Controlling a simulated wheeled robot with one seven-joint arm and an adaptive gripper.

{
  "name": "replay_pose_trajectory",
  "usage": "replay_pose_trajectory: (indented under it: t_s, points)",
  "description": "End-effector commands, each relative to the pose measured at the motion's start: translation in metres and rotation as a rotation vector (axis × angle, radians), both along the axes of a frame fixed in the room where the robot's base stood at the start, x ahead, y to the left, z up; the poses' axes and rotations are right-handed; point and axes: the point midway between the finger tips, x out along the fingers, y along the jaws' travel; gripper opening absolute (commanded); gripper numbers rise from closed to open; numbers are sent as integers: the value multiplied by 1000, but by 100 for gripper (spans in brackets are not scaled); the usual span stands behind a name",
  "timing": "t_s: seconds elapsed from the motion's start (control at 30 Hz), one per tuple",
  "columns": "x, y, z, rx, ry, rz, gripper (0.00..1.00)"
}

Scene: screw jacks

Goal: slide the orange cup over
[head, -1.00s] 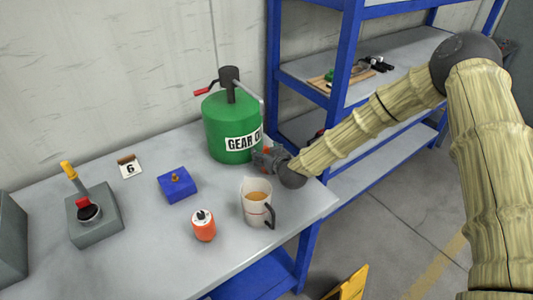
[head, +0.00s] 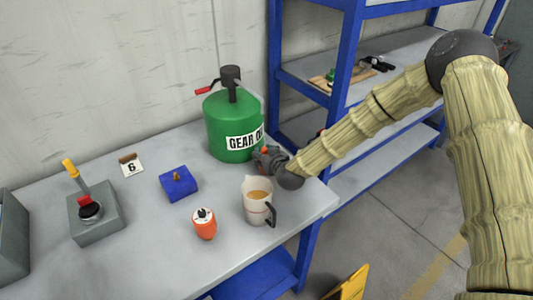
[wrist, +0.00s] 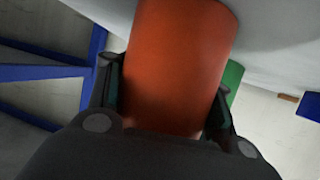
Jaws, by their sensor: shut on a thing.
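The orange cup (wrist: 178,65) fills the middle of the wrist view, a plain orange cylinder between the two fingers. My gripper (wrist: 165,103) is shut on it, with one finger on each side. In the head view my gripper (head: 267,158) is low over the right part of the table, right beside the green gear oil can (head: 230,128). There only a small patch of orange shows at the fingers, and the rest of the cup is hidden. I cannot tell whether the cup touches the table.
A measuring jug (head: 257,203) stands just in front of my gripper, near the table's right edge. An orange-and-white canister (head: 205,226), a blue block (head: 179,184), a number card (head: 131,165) and a grey lever box (head: 96,222) stand farther left. A blue shelf (head: 345,95) rises behind.

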Motion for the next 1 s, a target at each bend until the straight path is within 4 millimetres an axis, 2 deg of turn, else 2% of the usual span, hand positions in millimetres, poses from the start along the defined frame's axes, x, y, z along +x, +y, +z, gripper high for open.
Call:
replay_pose_trajectory:
  t_s: [0.23,0.6,0.63,0.8,1.0]
  points:
    - [-7,12,0,-1,-2,1,23]
    - [-9,14,0,0,-1,-2,23]
    - [-9,14,0,0,-1,-2,48]
    - [-9,14,0,0,-1,-1,79]
    - [-9,14,0,0,-1,-1,80]
